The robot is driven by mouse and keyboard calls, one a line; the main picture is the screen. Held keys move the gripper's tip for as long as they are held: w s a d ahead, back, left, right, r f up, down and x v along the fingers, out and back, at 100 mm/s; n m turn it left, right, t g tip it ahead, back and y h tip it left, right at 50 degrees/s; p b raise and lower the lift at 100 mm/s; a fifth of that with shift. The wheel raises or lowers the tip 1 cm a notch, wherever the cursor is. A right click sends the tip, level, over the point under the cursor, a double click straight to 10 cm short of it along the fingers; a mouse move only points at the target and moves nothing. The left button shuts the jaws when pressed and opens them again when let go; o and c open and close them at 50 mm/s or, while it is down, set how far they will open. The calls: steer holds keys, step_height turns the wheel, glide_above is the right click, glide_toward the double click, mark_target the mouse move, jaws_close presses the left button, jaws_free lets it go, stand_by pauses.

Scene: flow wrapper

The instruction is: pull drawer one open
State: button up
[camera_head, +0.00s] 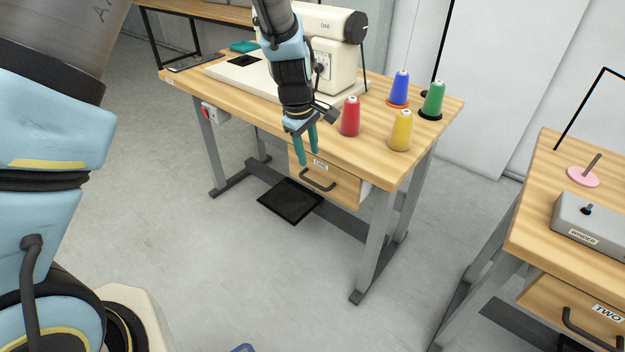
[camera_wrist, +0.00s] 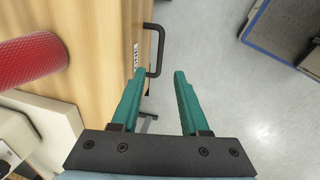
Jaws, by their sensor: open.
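Drawer one (camera_head: 330,182) is a wooden drawer under the front of the sewing table, with a label reading ONE and a dark bar handle (camera_head: 318,181). Its face appears close to the table front; how far it is shut is hard to tell. My gripper (camera_head: 309,162) is open and empty, its teal fingers pointing down just in front of the table edge, above and left of the handle. In the wrist view the handle (camera_wrist: 157,50) lies beyond the fingertips, and my gripper (camera_wrist: 157,78) is not touching it. The red thread cone partly shows at left there.
The sewing table (camera_head: 270,118) carries a cream sewing machine (camera_head: 335,68) and red (camera_head: 350,117), yellow (camera_head: 400,131), blue (camera_head: 400,88) and green (camera_head: 433,99) cones. A second table with drawer two (camera_head: 570,305) stands right. The floor in front is clear; a black pedal (camera_head: 290,201) lies below.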

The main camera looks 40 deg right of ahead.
mark_target(313, 184)
steer(key=f, duration=0.3)
steer(key=d+f, duration=0.1)
steer(key=f, duration=0.2)
steer(key=d+f+p, duration=0.1)
steer(key=f, duration=0.3)
steer(key=shift+w, duration=0.3)
jaws_close()
stand_by(1.0)
